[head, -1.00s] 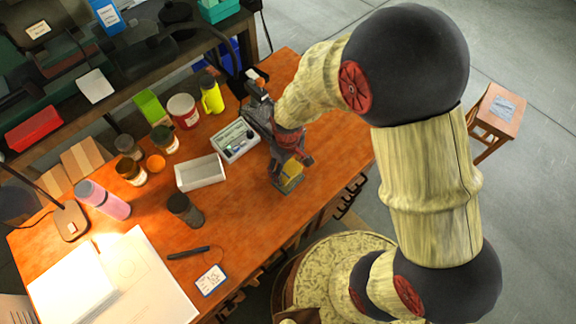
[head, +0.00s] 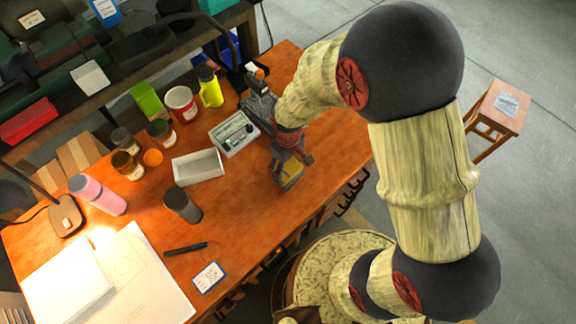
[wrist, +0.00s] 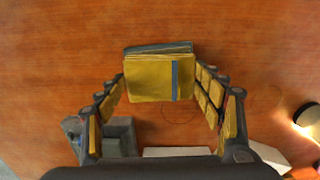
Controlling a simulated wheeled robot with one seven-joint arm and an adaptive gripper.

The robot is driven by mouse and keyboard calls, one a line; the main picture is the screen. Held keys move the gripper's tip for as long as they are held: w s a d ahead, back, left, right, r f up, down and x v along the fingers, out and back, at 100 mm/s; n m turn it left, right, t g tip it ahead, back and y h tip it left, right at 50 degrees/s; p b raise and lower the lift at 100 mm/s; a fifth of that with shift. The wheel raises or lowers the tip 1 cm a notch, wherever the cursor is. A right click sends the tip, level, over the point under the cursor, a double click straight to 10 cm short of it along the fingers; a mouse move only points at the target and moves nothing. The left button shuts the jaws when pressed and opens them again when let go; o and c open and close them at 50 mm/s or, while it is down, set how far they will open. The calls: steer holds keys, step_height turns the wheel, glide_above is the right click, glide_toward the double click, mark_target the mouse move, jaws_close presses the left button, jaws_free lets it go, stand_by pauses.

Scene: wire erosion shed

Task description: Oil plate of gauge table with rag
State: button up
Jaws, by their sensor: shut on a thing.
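My gripper (head: 290,176) is over the bare right part of the orange wooden table (head: 245,215), pointing down. In the wrist view my gripper (wrist: 165,90) is shut on a folded yellow rag (wrist: 160,83) with a blue-grey stripe and a grey edge. The rag also shows small below the gripper in the head view (head: 290,181). I cannot tell whether it touches the wood. A small wooden stool-like table (head: 490,118) with a grey plate-like patch (head: 507,104) stands on the floor at the right. I cannot tell if this is the gauge table.
A grey instrument box (head: 234,134) and a white open tray (head: 198,167) lie left of my gripper. The floor by the stool is clear.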

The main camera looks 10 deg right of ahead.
mark_target(288, 168)
steer(key=shift+f, duration=0.55)
stand_by(1.5)
steer(key=shift+r, duration=0.1)
steer(key=shift+r+p, duration=2.65)
steer(key=shift+r, duration=0.8)
